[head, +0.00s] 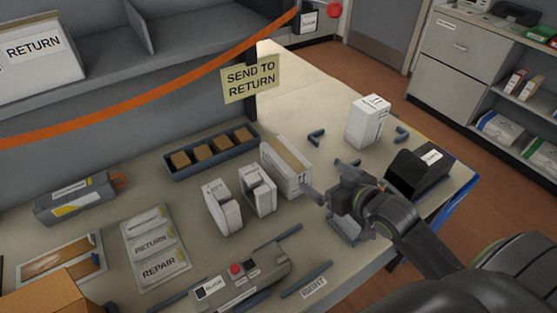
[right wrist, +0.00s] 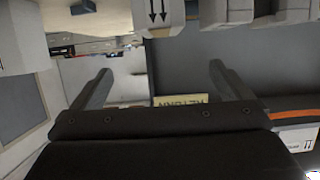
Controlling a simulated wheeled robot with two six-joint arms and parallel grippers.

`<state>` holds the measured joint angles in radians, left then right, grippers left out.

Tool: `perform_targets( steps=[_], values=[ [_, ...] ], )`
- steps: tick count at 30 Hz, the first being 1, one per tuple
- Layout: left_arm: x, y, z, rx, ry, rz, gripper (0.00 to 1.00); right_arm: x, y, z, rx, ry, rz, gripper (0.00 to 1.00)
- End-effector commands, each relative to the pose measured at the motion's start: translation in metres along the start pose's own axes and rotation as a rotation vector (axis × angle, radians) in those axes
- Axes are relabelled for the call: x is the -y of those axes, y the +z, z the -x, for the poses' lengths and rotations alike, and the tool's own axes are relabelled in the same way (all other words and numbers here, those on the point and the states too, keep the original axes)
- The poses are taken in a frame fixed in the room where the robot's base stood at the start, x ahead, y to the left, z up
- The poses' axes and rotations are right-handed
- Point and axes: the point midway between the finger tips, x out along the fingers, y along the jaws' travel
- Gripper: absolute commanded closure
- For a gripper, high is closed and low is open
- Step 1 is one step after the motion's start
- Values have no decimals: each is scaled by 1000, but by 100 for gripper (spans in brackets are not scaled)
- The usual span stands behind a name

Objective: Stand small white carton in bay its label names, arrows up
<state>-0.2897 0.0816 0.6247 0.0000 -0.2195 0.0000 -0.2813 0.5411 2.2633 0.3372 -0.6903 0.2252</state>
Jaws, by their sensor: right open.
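A small white carton (head: 368,122) stands upright on the table at the back right, between dark corner brackets (head: 402,135); the small print on it is too small to read. Two white box-like pieces, one marked LEFT (head: 222,207) and one beside it (head: 258,190), stand mid-table. A longer white carton with brown tape (head: 287,167) stands right of them. My right gripper (head: 329,181) is open and empty, just right of the taped carton. Its two fingers also show apart in the right wrist view (right wrist: 160,85), where a carton with two arrows (right wrist: 158,12) appears at the top edge. My left gripper is not in view.
A RIGHT label (head: 314,287) lies near the front brackets (head: 305,280). A grey device (head: 240,277) with a red button is left of it. A black box (head: 420,170) stands by the right table edge. A blue tray (head: 212,155) holds brown blocks. A SEND TO RETURN sign (head: 250,80) hangs behind.

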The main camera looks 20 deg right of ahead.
Motion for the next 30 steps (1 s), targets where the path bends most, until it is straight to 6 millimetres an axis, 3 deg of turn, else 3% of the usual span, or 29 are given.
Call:
perform_targets(
  steps=[10, 15, 30],
  values=[
    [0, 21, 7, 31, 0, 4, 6, 1, -2, -64, -4, -1, -6, 2],
    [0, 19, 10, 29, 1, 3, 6, 1, -2, -94, -3, -2, -3, 2],
    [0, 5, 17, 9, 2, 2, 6, 1, -1, -132, -1, -2, -3, 2]
  ],
)
